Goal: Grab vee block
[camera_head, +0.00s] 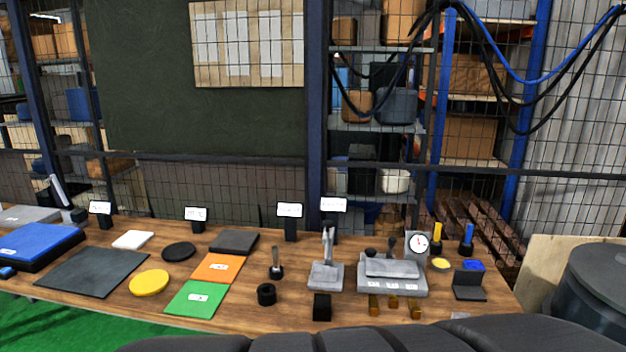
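The vee block cannot be named for certain at this size. A small black block (322,307) stands near the table's front edge, in front of a grey metal stand (326,274); any groove in it is too small to make out. A dark angled piece (469,286) with an upright back lies at the right end of the table. My gripper is not in view. A dark, rounded, ribbed shape along the bottom edge may be part of my own arm.
The wooden table (232,318) is crowded. Near the black block are a black ring (266,294), several small brass pieces (374,307) and a grey gauge fixture (392,275) with a dial (417,244). A mesh fence (240,190) stands behind. A dark drum (598,295) is at right.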

